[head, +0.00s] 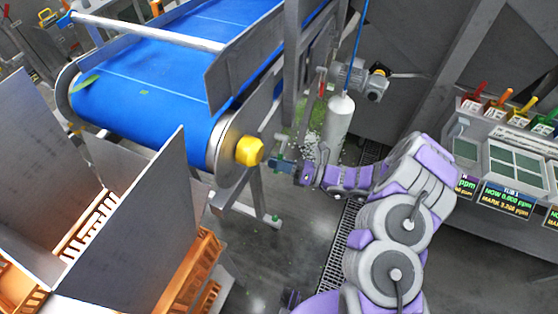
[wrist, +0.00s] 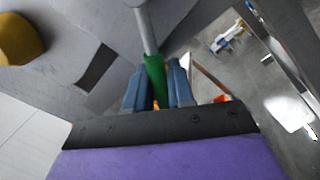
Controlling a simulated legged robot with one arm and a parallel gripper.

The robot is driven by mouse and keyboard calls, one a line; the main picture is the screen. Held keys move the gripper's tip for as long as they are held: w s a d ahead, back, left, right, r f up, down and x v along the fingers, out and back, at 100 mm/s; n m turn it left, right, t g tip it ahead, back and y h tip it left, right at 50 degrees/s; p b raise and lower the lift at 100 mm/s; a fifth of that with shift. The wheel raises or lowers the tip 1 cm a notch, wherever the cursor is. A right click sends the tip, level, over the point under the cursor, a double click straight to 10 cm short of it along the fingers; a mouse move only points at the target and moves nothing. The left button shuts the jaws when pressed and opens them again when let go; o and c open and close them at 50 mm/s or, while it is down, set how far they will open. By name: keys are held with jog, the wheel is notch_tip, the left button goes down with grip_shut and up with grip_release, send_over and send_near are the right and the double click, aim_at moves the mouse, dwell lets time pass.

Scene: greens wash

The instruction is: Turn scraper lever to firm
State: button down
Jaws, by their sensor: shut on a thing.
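The scraper lever shows in the wrist view as a grey rod (wrist: 147,32) with a green grip (wrist: 155,72) at its lower end. My gripper (wrist: 158,88) has its two blue-grey fingers on either side of the green grip, shut on it. In the head view my gripper (head: 284,165) is at the end of the belt conveyor, just right of the yellow drum cap (head: 249,151). The lever is too small to make out clearly there. Any firm marking is not visible.
The blue belt (head: 160,85) slopes up and away. Orange crates (head: 190,270) stand at lower left behind grey panels. A white cylinder (head: 339,118) hangs close behind my arm. A console (head: 510,165) with coloured handles is at right. A floor drain (head: 340,250) runs below.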

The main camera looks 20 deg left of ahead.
jog(key=shift+w+r, duration=0.15)
jog(key=shift+r, duration=0.05)
jog(key=c, duration=1.4)
grip_release()
jog(key=shift+o, duration=1.3)
jog(key=shift+f, duration=0.1)
jog(key=w+d+f+p, duration=0.1)
jog(key=d+f, duration=0.1)
jog(key=d, duration=1.5)
jog(key=shift+f, duration=0.25)
jog(key=shift+c, duration=0.3)
